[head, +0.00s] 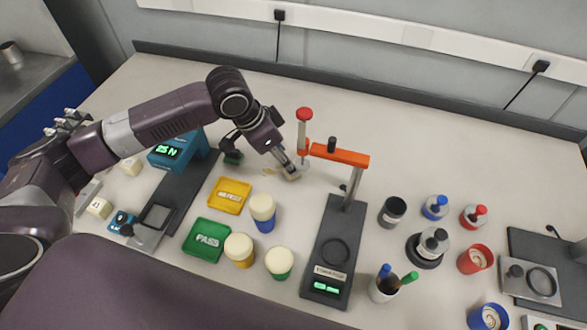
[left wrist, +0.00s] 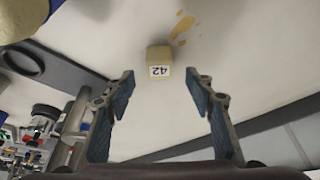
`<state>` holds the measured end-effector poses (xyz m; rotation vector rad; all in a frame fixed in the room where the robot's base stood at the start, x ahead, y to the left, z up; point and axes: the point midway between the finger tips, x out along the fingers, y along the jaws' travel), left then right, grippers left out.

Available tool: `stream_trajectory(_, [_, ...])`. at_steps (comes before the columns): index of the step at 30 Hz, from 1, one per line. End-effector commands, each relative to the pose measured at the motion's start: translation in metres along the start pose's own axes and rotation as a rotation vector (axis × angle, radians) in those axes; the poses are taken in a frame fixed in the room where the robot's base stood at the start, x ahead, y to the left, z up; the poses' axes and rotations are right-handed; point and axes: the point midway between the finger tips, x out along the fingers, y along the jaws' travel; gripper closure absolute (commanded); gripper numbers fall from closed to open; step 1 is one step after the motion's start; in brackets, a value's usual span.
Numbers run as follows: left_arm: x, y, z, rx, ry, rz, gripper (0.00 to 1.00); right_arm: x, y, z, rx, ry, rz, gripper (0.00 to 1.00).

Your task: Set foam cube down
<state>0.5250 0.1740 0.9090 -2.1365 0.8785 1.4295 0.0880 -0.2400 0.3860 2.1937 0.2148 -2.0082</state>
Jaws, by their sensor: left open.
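A pale foam cube (left wrist: 159,70) marked 42 sits on the white bench in the left wrist view. It lies just beyond and between the fingertips of my left gripper (left wrist: 160,85), with no finger seen touching it. In the head view my left gripper (head: 290,168) points down at the bench behind the yellow tray, open, and largely hides the cube. Another foam cube marked 41 (head: 99,208) and an unmarked-looking one (head: 130,167) stand at the left. My right gripper is not in view.
A yellow tray (head: 216,204) and green PASS tray (head: 193,249) lie in front. Cream-lidded jars (head: 263,212) stand beside them. Tan stains (left wrist: 183,27) mark the bench.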

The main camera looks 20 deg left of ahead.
Motion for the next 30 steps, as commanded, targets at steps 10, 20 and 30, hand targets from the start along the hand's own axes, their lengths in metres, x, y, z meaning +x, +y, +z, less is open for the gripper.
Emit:
stream_trajectory(10, [0.047, 0.001, 0.000, 0.000, -0.002, 0.002, 0.51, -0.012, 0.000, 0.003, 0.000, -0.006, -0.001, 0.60])
stream_trajectory(20, [0.055, 0.000, 0.000, 0.001, 0.000, -0.001, 0.52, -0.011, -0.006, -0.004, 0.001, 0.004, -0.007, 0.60])
stream_trajectory(30, [0.054, 0.000, 0.000, 0.001, 0.000, -0.001, 0.81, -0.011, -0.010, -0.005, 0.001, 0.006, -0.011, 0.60])
